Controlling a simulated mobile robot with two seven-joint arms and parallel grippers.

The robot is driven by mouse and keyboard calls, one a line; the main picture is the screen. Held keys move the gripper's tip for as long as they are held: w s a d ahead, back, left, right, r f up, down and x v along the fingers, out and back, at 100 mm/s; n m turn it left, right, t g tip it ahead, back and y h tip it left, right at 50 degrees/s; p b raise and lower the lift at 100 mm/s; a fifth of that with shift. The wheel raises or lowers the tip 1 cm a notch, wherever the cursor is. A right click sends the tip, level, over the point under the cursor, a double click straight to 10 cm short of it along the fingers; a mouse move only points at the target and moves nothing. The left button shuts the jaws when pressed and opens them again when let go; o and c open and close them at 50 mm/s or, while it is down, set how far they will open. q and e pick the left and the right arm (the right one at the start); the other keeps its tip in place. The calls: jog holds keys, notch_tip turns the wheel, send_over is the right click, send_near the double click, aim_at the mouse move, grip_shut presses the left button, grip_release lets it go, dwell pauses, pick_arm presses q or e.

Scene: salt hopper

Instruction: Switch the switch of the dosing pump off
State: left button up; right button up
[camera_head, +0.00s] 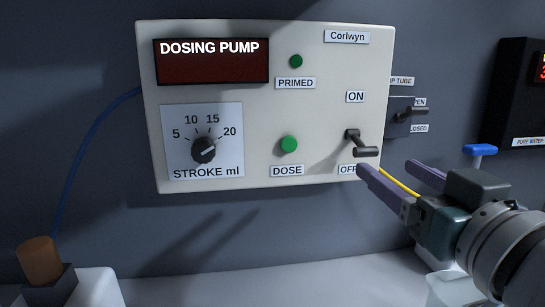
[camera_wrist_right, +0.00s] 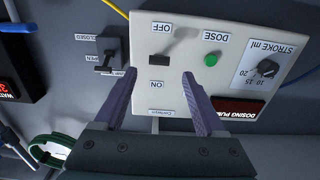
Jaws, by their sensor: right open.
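The dosing pump (camera_head: 270,95) is a cream panel on the wall. Its switch (camera_head: 364,152) is a dark lever with a crossbar handle at the panel's lower right, between the ON label (camera_head: 355,97) and the OFF label (camera_head: 347,169). In the head view the handle sits below its pivot, on the OFF side. The switch also shows in the upside-down wrist view (camera_wrist_right: 158,60). My right gripper (camera_head: 387,168) is open and empty, its fingertips just below and right of the handle; contact cannot be told. My left gripper is not in view.
The panel also has a green DOSE button (camera_head: 289,144), a PRIMED lamp (camera_head: 296,61) and a STROKE dial (camera_head: 203,149). A smaller open/closed switch (camera_head: 412,111) is on the wall at right, beside a black display box (camera_head: 515,95). A brown-capped object (camera_head: 40,260) stands lower left.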

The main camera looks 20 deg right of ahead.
aim_at(368, 154)
jog(key=p+x, duration=0.1)
jog(key=x, duration=0.6)
jog(key=shift+d+r, duration=0.1)
jog(key=shift+w+d+p, duration=0.1)
jog(key=shift+w+p, duration=0.25)
jog(key=shift+w, duration=0.25)
jog(key=shift+c, duration=1.2)
grip_shut()
